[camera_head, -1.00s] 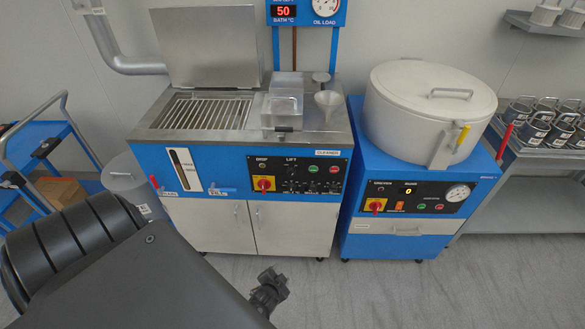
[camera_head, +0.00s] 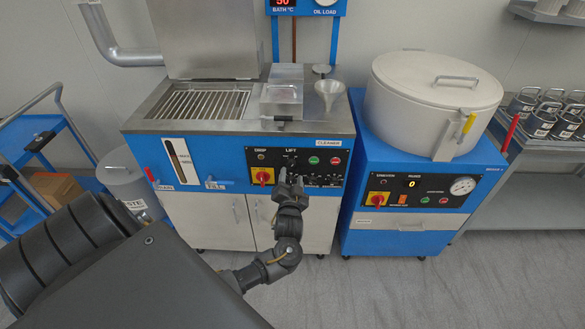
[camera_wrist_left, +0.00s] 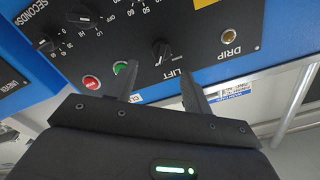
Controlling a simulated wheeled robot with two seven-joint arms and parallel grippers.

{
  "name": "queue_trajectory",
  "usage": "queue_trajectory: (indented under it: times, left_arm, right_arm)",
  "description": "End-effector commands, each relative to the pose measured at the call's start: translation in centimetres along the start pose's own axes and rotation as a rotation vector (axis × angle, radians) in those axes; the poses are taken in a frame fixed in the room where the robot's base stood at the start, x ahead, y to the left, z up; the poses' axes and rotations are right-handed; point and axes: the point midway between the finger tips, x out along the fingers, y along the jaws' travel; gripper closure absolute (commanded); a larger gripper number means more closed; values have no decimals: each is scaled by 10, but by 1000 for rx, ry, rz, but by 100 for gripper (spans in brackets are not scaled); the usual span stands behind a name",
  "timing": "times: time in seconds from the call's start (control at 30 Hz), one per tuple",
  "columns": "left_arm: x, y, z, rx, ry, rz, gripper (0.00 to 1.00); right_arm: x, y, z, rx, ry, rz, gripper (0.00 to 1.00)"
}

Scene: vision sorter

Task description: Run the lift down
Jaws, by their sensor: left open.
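The black LIFT knob (camera_wrist_left: 161,51) is on the black control panel of the blue cleaner (camera_head: 204,210). In the wrist view it stands just beyond my left gripper (camera_wrist_left: 158,68), roughly between the two spread fingertips. The fingers are open and hold nothing; I cannot tell whether either touches the knob. In the head view my left gripper (camera_head: 290,178) is in front of the panel, just below the LIFT label, and partly covers the controls there. The lift grate (camera_head: 203,103) shows in the open tank at the cleaner's top. My right gripper is out of view.
Beside the knob are a green button (camera_wrist_left: 121,68), a red button (camera_wrist_left: 91,82) and the DRIP lamp (camera_wrist_left: 229,37). A red-and-yellow switch (camera_head: 263,176) is at the panel's left. A drum machine (camera_head: 425,228) stands to the right. The floor in front is clear.

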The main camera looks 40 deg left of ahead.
Motion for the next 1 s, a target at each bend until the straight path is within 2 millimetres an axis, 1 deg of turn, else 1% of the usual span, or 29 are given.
queue_trajectory:
  times: [0.03, 0.1, 0.2, 0.3, 0.43, 0.7, 0.77, 1.0]
  left_arm:
    - [11, -1, -1, 2, 1, -2, 50]
    - [23, 0, -1, 2, 1, -1, 50]
    - [37, 0, 0, 2, -1, -1, 50]
    - [46, 0, 1, 1, -1, 0, 50]
    - [53, 0, 1, 1, -2, 1, 50]
    - [54, 0, 1, -1, -2, 1, 50]
    - [54, 0, 1, -1, -2, 1, 57]
    - [53, 1, 1, 0, -1, 2, 88]
  right_arm:
    - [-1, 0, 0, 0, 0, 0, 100]
    - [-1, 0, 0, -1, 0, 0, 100]
    - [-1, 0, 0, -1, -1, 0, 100]
    - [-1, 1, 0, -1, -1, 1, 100]
    - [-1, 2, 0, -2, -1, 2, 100]
    - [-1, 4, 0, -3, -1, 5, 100]
    - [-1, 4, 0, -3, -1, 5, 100]
    - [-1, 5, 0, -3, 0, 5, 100]
